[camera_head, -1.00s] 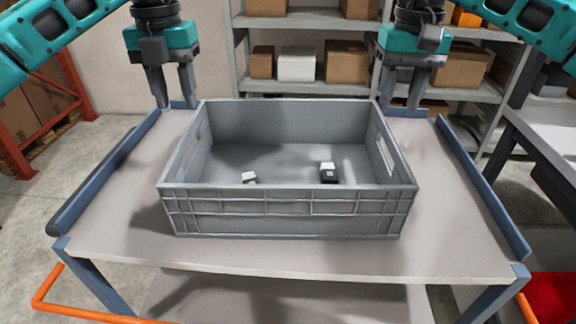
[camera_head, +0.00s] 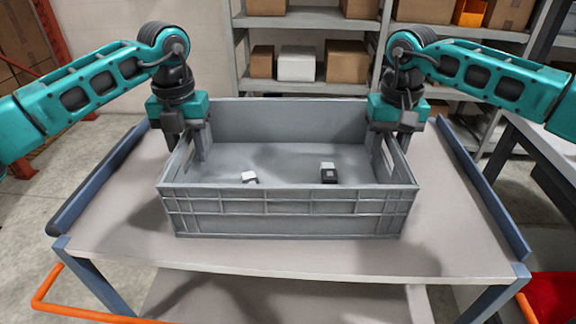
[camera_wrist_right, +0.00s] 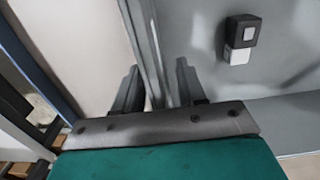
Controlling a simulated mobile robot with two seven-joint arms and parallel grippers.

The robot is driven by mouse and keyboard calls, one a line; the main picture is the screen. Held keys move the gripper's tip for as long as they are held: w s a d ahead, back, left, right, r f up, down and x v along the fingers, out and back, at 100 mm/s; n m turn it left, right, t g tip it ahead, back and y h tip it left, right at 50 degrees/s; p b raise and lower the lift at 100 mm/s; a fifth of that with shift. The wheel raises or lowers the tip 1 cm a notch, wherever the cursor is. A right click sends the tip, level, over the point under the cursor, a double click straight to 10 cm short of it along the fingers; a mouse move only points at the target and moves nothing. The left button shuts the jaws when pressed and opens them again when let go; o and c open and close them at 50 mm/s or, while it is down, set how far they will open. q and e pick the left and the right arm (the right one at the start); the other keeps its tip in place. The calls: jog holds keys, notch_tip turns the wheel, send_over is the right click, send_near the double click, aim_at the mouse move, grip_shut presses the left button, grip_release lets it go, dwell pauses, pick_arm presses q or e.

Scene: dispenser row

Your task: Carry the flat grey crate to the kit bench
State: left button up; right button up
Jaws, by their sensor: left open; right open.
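The flat grey crate (camera_head: 290,212) stands upright on a grey-topped cart (camera_head: 120,225). My left gripper (camera_head: 188,148) is open at the crate's left side wall, with one finger inside the crate and the other at the outer side. My right gripper (camera_head: 393,145) is open at the right side wall. In the right wrist view its fingers (camera_wrist_right: 157,90) are on either side of the wall of the crate (camera_wrist_right: 143,40), apart from each other. A small white block (camera_head: 249,177) and a small black-and-white block (camera_head: 328,172) lie inside the crate.
The cart has raised blue side rails (camera_head: 485,190) and an orange bar (camera_head: 85,310) at the front. A grey shelf with boxes (camera_head: 297,64) stands behind. A pale bench (camera_head: 555,140) is at the right, with a red item (camera_head: 552,296) below it.

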pick_arm(q)
grip_shut()
pick_arm(e)
grip_shut()
pick_arm(q)
jog(key=shift+r, duration=0.15)
pick_arm(e)
jog(key=shift+r, duration=0.1)
dwell(0.8)
